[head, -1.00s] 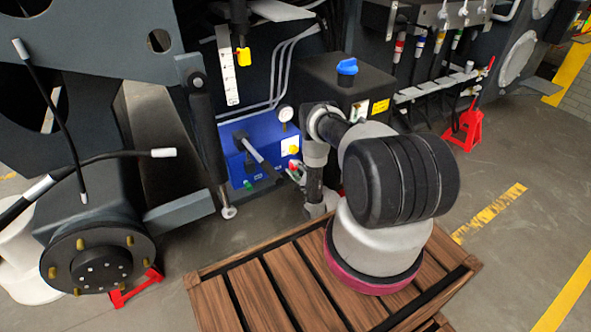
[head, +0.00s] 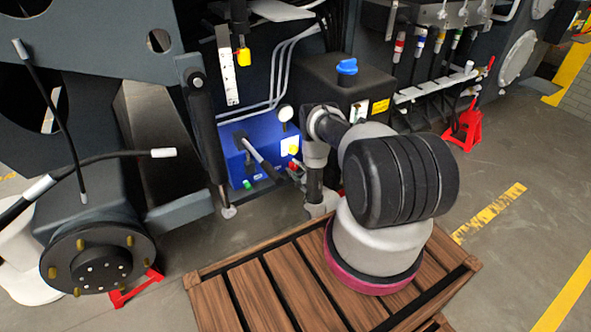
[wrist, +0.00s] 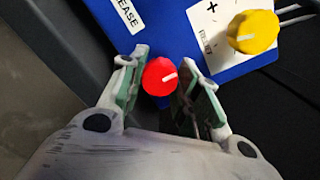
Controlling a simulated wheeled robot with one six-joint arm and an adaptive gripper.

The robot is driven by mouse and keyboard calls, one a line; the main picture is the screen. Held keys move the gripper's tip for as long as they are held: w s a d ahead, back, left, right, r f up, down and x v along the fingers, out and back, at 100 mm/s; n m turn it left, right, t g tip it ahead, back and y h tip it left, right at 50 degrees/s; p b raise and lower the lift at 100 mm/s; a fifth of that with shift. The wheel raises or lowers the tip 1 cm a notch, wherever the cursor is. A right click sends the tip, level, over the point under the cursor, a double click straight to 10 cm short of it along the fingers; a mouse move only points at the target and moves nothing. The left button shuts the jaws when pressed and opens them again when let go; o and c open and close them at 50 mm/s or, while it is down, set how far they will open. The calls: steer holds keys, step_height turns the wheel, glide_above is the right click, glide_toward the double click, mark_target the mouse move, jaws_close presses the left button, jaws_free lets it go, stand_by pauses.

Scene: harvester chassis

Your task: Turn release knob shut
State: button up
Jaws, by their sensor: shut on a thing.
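The red release knob (wrist: 159,77) is on the face of a blue box (head: 236,165), beside a partly cut-off white label (wrist: 124,12) ending in "EASE". The knob's white pointer line tilts up to the right in the wrist view. My gripper (wrist: 163,66) has one finger on each side of the knob and is shut on it. In the head view my gripper (head: 294,171) is small and partly hidden by my arm at the box's lower right corner.
A yellow knob (wrist: 253,32) sits close by on a plus-marked plate. The box also carries a black lever (head: 258,154), a gauge (head: 286,113) and a green knob (head: 248,184). A black tank with a blue cap (head: 347,67) stands at right.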

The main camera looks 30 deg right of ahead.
steer(key=o, duration=1.1)
steer(key=shift+c, duration=0.2)
steer(key=s, duration=1.2)
steer(key=shift+d, duration=0.4)
